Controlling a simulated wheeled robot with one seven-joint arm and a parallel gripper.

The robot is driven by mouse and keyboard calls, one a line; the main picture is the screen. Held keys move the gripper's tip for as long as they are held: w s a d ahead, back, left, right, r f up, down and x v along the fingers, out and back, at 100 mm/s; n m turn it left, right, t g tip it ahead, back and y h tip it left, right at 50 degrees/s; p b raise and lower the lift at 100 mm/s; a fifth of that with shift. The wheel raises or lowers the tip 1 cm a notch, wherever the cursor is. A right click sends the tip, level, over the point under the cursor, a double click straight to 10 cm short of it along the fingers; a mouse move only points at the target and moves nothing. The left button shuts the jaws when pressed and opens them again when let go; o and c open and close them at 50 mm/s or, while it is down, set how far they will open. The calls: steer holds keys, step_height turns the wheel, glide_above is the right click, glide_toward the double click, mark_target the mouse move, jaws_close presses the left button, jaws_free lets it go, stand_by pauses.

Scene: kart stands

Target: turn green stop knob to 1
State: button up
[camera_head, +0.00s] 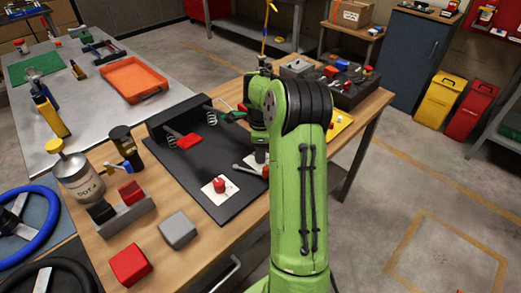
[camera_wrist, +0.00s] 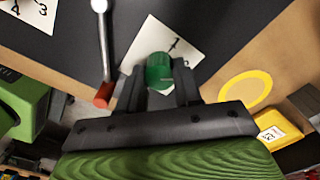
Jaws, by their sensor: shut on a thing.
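The green stop knob (camera_wrist: 158,70) stands on a white dial plate (camera_wrist: 165,42) in the wrist view. My gripper (camera_wrist: 159,80) is shut on the knob, with one dark finger on each side. In the head view my green arm hides the knob, on the right part of the black panel (camera_head: 216,155).
A metal lever (camera_wrist: 103,40) with a red end stands close left of my gripper. A red knob (camera_head: 219,185) sits on its own white plate. A yellow ring (camera_wrist: 246,90) lies to the right. Springs and a red pedal (camera_head: 189,141) are at the panel's back.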

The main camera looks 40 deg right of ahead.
steer(key=n+p, duration=0.2)
steer(key=n, duration=0.4)
steer(key=shift+r, duration=0.1)
steer(key=shift+w+n+p, duration=0.1)
steer(key=shift+n+p, duration=0.75)
steer(key=shift+n, duration=1.45)
steer(key=o, duration=1)
steer(key=shift+o, duration=0.2)
step_height(320, 180, up, 16)
steer(key=p, duration=0.3)
steer(key=shift+f+p, duration=0.2)
steer(key=shift+p, duration=0.15)
steer(key=shift+a, duration=0.1)
